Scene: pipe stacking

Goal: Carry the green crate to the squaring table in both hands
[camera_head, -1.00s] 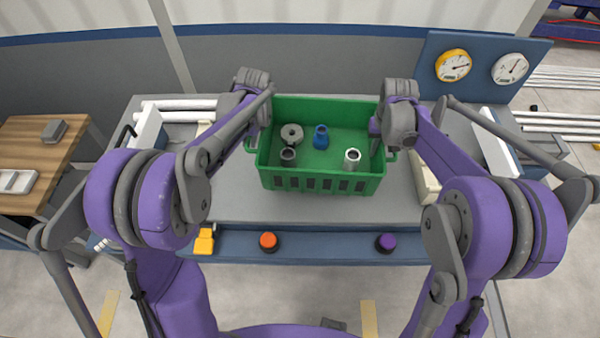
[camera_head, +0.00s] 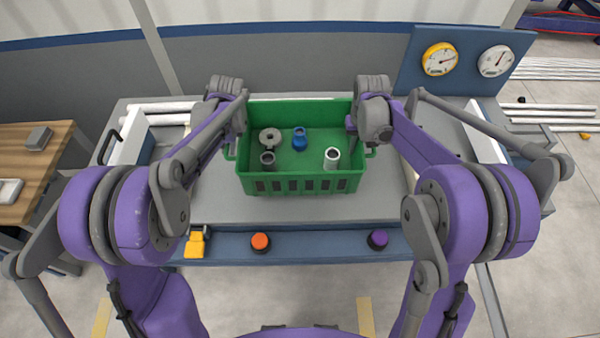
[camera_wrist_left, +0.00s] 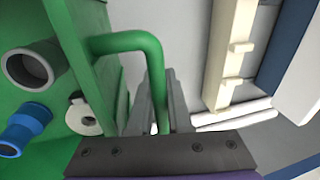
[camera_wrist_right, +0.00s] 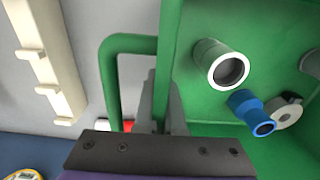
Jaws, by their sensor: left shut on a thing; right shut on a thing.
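The green crate (camera_head: 300,183) is over the grey-topped table (camera_head: 210,205), roughly level; whether it touches the top is unclear. It holds a grey flanged ring (camera_head: 270,137), a dark grey sleeve (camera_head: 267,160), a blue fitting (camera_head: 300,140) and a pale metal sleeve (camera_head: 332,158). My left gripper (camera_wrist_left: 160,110) is shut on the crate's left handle (camera_wrist_left: 128,41), seen in the left wrist view.
White bars (camera_head: 160,112) lie at the table's back left. A panel with a yellow gauge (camera_head: 439,59) and a white gauge (camera_head: 495,61) stands at the back right. An orange button (camera_head: 260,241) and purple button (camera_head: 378,238) sit on the front edge. A wooden table (camera_head: 30,160) is at left.

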